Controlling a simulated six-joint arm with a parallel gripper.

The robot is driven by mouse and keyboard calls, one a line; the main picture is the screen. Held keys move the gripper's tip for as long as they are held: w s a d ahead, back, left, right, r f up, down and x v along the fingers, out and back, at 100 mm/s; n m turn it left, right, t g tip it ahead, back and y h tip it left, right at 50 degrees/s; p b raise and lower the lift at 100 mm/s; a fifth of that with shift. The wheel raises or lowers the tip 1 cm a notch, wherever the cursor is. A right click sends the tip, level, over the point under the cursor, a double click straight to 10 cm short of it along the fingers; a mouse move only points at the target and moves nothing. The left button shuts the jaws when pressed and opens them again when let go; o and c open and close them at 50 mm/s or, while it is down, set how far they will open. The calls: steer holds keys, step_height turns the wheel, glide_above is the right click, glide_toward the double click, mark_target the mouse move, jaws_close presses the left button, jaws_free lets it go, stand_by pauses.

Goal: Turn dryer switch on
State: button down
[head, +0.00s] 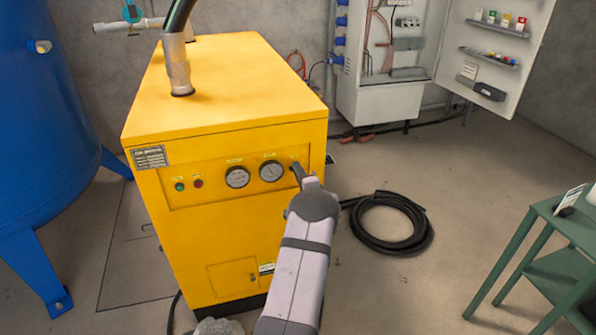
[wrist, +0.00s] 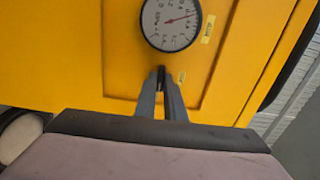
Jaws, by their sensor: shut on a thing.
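The yellow dryer (head: 205,230) stands in the middle of the head view, with two round gauges, a green and a red button on its front panel. My gripper (head: 298,170) is at the right end of that panel, just right of the right gauge (head: 271,171). In the wrist view my gripper (wrist: 161,82) is shut on the small dark dryer switch (wrist: 161,76), in front of the panel. The fingers hide most of the switch, and its turned position cannot be told. The gauge (wrist: 171,20) shows above the fingers in the wrist view.
A blue tank (head: 45,130) stands at the left. A coiled black hose (head: 425,235) lies on the floor right of the dryer. An open electrical cabinet (head: 375,100) is at the back, and a green table (head: 545,215) is at the right edge.

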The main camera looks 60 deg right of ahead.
stand_by(0.4)
steer(key=c, duration=1.8)
jaws_free()
steer(key=shift+c, duration=0.2)
steer(key=shift+s+a, duration=0.1)
steer(key=shift+s, duration=0.05)
steer(key=v, duration=0.7)
steer(key=shift+b, duration=0.3)
